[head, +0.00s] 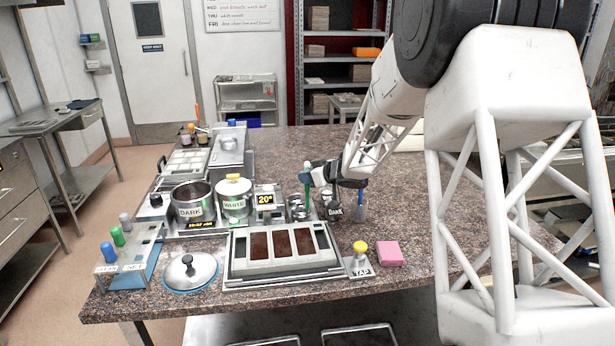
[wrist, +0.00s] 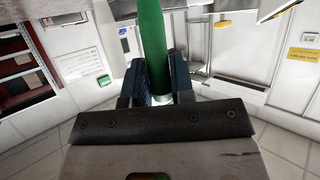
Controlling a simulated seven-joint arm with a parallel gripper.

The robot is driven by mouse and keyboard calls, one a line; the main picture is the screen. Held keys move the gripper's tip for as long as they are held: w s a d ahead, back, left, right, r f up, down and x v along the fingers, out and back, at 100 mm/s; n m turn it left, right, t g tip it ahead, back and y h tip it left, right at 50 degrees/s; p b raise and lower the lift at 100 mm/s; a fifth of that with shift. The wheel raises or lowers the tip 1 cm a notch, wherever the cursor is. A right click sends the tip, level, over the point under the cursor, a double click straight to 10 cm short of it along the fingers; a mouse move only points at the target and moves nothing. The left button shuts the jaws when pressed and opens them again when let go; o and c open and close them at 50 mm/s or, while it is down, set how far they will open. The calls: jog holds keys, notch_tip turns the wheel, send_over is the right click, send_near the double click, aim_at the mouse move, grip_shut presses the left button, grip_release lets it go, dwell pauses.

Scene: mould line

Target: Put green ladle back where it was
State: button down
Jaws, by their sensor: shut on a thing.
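The green ladle's handle (head: 307,180) stands roughly upright in my gripper (head: 314,178), above the granite counter, right of the 20° display. In the wrist view the green handle (wrist: 152,40) runs between the two dark blue fingers of my gripper (wrist: 160,88), which are shut on it. The ladle's lower end cannot be told apart from the small metal cups (head: 298,210) below it in the head view. A blue-handled tool (head: 359,197) hangs upright just right of my gripper, apart from it. A small pot labelled DARK (head: 334,212) stands below.
A pot marked DARK (head: 193,212) and a pot marked WHITE (head: 234,204) stand to the left. A mould tray (head: 240,270) with brown fillings lies in front. A yellow-knobbed TAP block (head: 361,262) and pink block (head: 389,254) are beside it.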

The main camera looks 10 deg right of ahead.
jog(key=shift+f, duration=0.1)
jog(key=c, duration=1)
grip_release()
jog(key=v, duration=1.2)
